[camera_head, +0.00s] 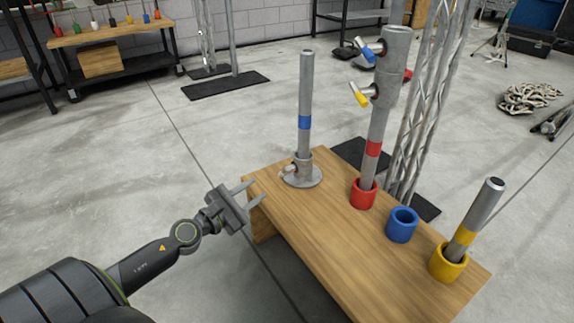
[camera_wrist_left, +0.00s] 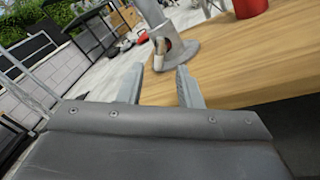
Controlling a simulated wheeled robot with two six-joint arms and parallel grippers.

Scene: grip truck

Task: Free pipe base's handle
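The pipe base (camera_head: 301,177) is a grey round foot at the far left end of the wooden table, with a grey pipe (camera_head: 306,95) with a blue band standing upright in it. Its small handle (camera_head: 287,170) sticks out on the left side, and it also shows in the left wrist view (camera_wrist_left: 161,46), ahead of the fingers. My left gripper (camera_head: 254,193) is open and empty beside the table's left edge, apart from the base and handle. In the left wrist view the space between its fingertips (camera_wrist_left: 161,85) is empty. My right gripper is in neither view.
The wooden table (camera_head: 330,232) also holds a red cup (camera_head: 363,193) with a tall pipe carrying two side clamps, an empty blue cup (camera_head: 402,225) and a yellow cup (camera_head: 448,262) with a tilted pipe. A metal truss (camera_head: 425,110) stands behind. Floor left of the table is clear.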

